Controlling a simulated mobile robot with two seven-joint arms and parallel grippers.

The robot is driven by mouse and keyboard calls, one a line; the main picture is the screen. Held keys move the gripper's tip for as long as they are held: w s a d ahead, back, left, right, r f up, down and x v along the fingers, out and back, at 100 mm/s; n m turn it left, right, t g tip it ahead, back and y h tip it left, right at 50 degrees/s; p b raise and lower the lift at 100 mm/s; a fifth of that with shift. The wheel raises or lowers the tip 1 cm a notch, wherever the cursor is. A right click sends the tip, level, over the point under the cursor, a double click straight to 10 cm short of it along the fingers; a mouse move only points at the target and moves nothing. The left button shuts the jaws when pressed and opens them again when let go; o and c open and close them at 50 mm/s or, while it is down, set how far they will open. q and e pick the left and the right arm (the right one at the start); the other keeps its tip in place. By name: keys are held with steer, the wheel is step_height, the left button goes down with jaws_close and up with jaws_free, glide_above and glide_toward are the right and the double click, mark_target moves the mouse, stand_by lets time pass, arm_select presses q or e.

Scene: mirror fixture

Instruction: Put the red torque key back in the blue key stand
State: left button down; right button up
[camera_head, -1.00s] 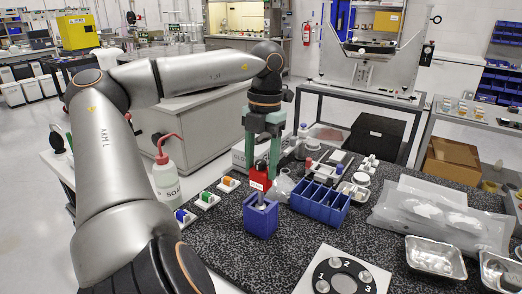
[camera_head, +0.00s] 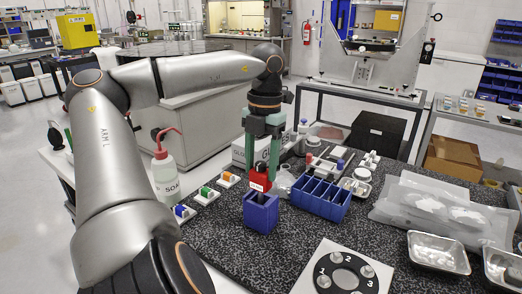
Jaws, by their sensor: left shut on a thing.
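My left gripper (camera_head: 262,172) comes down from above and is shut on the key's red head. The blue key stand (camera_head: 261,217) is a small open-topped box on the dark speckled table, directly below the key in the picture. The red head shows just above the stand's rim. The key's shaft is hidden now, and I cannot tell whether the head touches the stand. My right gripper is not in view.
A blue divided bin (camera_head: 322,200) stands close to the right of the stand. Small white holders with coloured blocks (camera_head: 207,194) and a wash bottle (camera_head: 166,172) are on the left. A numbered plate (camera_head: 344,272) lies in front. Bagged parts (camera_head: 430,205) and metal trays (camera_head: 437,253) are on the right.

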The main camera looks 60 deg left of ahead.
arm_select(q)
steer(key=shift+f+b, duration=1.2)
steer(key=shift+f, duration=0.25)
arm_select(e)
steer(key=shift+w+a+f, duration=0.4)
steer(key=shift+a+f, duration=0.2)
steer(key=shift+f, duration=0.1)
arm_select(q)
steer(key=shift+c, duration=0.6)
jaws_free()
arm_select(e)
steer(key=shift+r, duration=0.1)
arm_select(q)
steer(key=r+p, duration=0.1)
steer(key=r, duration=0.6)
steer(key=w+r+p, duration=0.1)
steer(key=r, duration=0.3)
steer(key=shift+a+r+p, duration=0.25)
steer(key=shift+p, duration=0.1)
steer(key=shift+r, duration=0.45)
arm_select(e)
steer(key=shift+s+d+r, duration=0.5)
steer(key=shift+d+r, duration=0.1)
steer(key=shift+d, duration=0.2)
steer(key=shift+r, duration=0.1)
